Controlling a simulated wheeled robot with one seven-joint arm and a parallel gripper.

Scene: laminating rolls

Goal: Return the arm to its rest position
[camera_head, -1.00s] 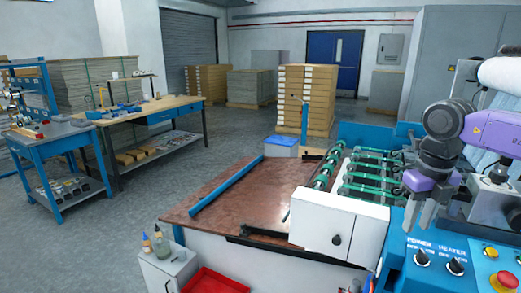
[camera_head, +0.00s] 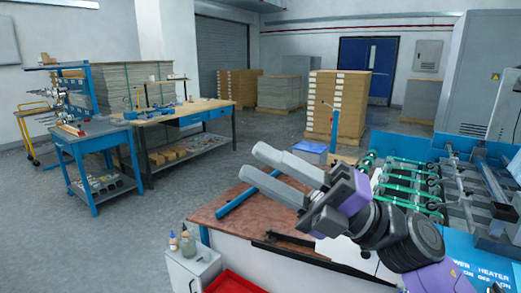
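My gripper (camera_head: 251,162) is in the middle of the view, raised in front of the laminating machine's feed table. Its two grey fingers point up and to the left, with a gap between them and nothing held. My purple and dark grey arm reaches in from the lower right. It hides part of the machine (camera_head: 490,262) and its white side housing. The machine's blue control panel shows only in part at the lower right edge, with the labels partly cut off.
The brown feed table (camera_head: 240,205) with a blue bar lies below my gripper. A white cabinet (camera_head: 190,268) with bottles and a red tray (camera_head: 235,283) stand at the front. A workbench (camera_head: 170,115) and blue cart (camera_head: 95,135) are left.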

